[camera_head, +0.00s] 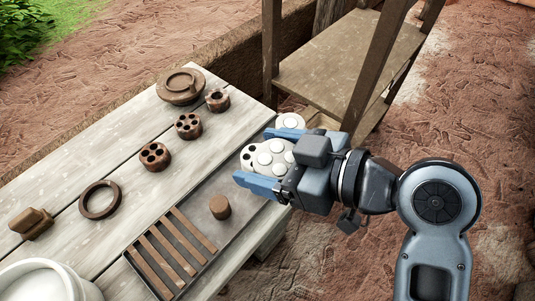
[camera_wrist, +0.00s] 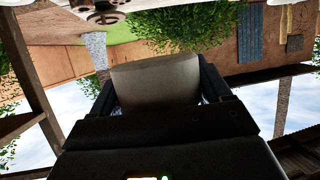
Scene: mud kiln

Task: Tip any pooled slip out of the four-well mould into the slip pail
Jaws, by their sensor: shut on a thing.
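My gripper (camera_head: 256,158) is shut on the pale four-well mould (camera_head: 264,160), with one blue finger on each side of it. The mould is held up near the right edge of the table, its face with round wells turned toward the head camera. A white pail (camera_head: 88,288), cut off by the frame, stands at the lower left with pale contents.
On the table (camera_head: 120,130) are a slatted tray (camera_head: 130,262), a brown cylinder (camera_head: 220,208), a dark ring (camera_head: 100,199), a wooden block (camera_head: 32,223), several brown holed pieces (camera_head: 155,157) and a round stand (camera_head: 180,88). A white round thing (camera_head: 290,120) shows behind my gripper. A wooden shelf (camera_head: 350,60) stands behind.

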